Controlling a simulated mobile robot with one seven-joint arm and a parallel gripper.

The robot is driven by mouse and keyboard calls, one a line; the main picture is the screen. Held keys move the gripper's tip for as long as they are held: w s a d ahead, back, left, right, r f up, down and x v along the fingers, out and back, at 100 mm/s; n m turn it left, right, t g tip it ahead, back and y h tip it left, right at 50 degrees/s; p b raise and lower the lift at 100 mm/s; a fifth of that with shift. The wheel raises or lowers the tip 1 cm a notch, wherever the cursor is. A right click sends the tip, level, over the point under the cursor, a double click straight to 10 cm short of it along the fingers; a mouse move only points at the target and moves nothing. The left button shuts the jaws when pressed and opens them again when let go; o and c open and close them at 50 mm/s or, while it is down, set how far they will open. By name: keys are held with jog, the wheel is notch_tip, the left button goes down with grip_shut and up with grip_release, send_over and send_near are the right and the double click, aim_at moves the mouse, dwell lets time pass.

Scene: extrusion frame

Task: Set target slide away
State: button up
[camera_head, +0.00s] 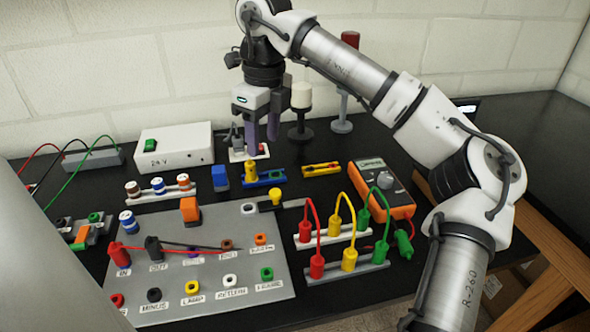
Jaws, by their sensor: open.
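My gripper (262,137) points down at the back of the bench, its two dark fingers apart with nothing seen between them. Just below the fingertips is a small pale block with a red part (263,150); whether the fingers touch it I cannot tell. No part is labelled as the target slide. A yellow knob (276,196) sits on a grey strip behind the panel.
A grey socket panel (215,284) with plugs fills the front. Racks of looped leads (345,267) and an orange meter (384,188) stand right. A white 24V box (174,146) is back left.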

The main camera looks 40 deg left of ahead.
aim_at(276, 192)
jog(key=shift+h, duration=0.3)
jog(key=f, duration=0.4)
jog(key=w+f+p, duration=0.1)
jog(key=f, duration=0.4)
jog(key=d+f+p, duration=0.1)
jog(key=f, duration=0.3)
jog(key=shift+w+f, duration=0.15)
jog(key=shift+f, duration=0.05)
grip_shut()
